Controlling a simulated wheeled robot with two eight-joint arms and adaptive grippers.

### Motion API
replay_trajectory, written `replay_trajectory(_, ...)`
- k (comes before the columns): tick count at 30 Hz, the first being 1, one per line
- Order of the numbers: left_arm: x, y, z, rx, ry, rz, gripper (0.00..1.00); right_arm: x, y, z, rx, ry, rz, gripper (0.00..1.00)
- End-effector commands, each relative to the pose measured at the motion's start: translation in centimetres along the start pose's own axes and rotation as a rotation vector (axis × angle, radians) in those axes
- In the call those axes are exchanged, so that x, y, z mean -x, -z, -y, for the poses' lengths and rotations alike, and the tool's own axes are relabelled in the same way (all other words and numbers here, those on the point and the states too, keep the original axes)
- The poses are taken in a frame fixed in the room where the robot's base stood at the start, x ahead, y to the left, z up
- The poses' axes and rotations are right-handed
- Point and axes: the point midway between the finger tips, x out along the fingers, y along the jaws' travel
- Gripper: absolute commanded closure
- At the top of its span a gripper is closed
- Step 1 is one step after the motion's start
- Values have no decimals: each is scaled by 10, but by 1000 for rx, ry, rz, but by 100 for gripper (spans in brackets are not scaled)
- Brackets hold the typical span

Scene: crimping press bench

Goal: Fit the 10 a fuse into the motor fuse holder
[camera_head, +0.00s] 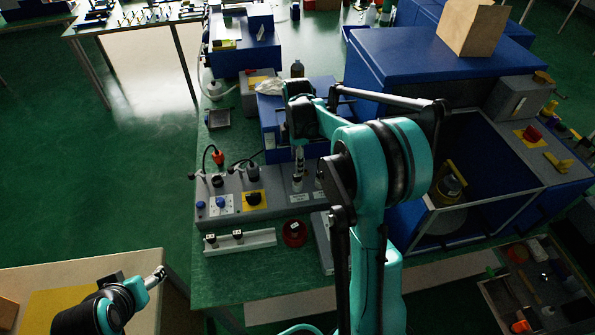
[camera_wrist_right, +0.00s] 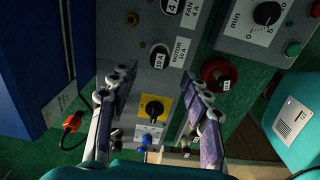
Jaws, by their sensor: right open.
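The motor fuse holder is on the grey panel (camera_head: 228,205), beside a label reading "MOTOR 10 A" (camera_wrist_right: 179,53). A dark round fuse with a white "10 A" face (camera_wrist_right: 158,57) appears to stand in it, though how deep it sits cannot be told. My right gripper (camera_wrist_right: 157,80) is open, its fingers apart on either side of the fuse's line. In the head view the right gripper (camera_head: 299,160) points down just above this holder. A second holder (camera_wrist_right: 170,6) with a "4" cap is by the fan label. My left gripper (camera_head: 158,275) is far left, away from the panel; its finger gap is unclear.
A white rack (camera_head: 262,238) with two dark pieces lies in front of the panel. A red round dish (camera_head: 294,234) stands beside it, with a labelled piece inside. A yellow-plated switch (camera_wrist_right: 152,108) is near the fingers. A large blue machine (camera_head: 400,60) stands right.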

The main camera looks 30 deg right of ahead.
Motion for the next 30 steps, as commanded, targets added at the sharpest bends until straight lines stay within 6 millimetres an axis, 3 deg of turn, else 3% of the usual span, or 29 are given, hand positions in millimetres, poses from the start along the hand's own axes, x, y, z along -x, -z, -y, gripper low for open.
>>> replay_trajectory(3,0,0,0,0,0,0,34,22,0,0,0,0,0,52)
replay_trajectory(9,0,0,0,0,0,0,34,40,0,0,0,0,0,52)
replay_trajectory(26,0,0,0,0,0,0,34,43,0,1,-2,-1,0,52)
replay_trajectory(30,0,0,0,0,0,0,34,53,6,13,-61,-30,-3,52)
